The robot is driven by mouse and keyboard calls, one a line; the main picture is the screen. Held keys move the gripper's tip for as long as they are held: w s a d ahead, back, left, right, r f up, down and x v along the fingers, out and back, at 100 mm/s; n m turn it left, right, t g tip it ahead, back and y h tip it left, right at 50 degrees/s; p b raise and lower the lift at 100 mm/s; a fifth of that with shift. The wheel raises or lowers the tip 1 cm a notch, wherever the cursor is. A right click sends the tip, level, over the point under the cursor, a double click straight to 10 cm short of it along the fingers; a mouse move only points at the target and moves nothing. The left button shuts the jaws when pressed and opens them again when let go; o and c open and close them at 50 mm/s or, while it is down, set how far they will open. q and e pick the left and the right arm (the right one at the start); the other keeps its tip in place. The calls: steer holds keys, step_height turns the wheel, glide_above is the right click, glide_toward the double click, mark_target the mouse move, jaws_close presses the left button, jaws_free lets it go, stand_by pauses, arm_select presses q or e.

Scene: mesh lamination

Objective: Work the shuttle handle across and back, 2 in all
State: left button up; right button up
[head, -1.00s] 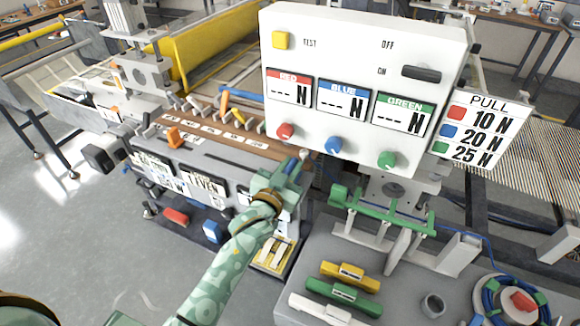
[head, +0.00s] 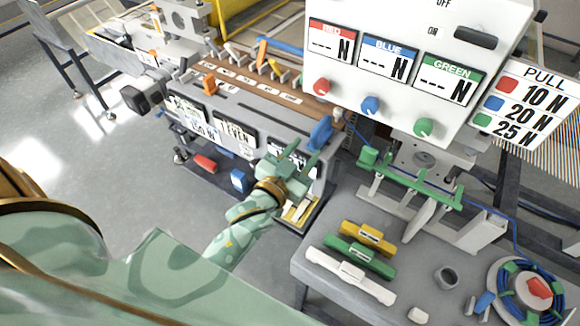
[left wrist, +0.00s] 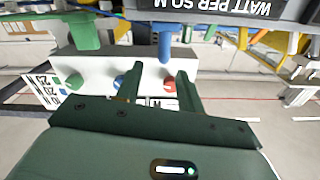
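No handle in view is labelled as the shuttle. A blue upright handle (head: 321,131) stands at the right end of the machine's front bench, and an orange block (head: 210,84) sits at the left of the dark slot along that bench. My left gripper (head: 303,153) is in front of and below the blue handle, with its two green fingers spread and nothing between them. In the left wrist view the blue handle (left wrist: 165,42) shows beyond the fingers (left wrist: 160,80), in line with the gap and seemingly apart from them. My right gripper is not in view.
A white panel (head: 400,105) with red, blue and green knobs hangs behind to the right. A grey table (head: 400,270) at right carries yellow, green and white bars, a cup and a coiled blue hose. A yellow-and-white block lies below my gripper.

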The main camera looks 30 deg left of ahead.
arm_select(q)
steer(key=s, duration=0.6)
steer(key=shift+a, duration=0.2)
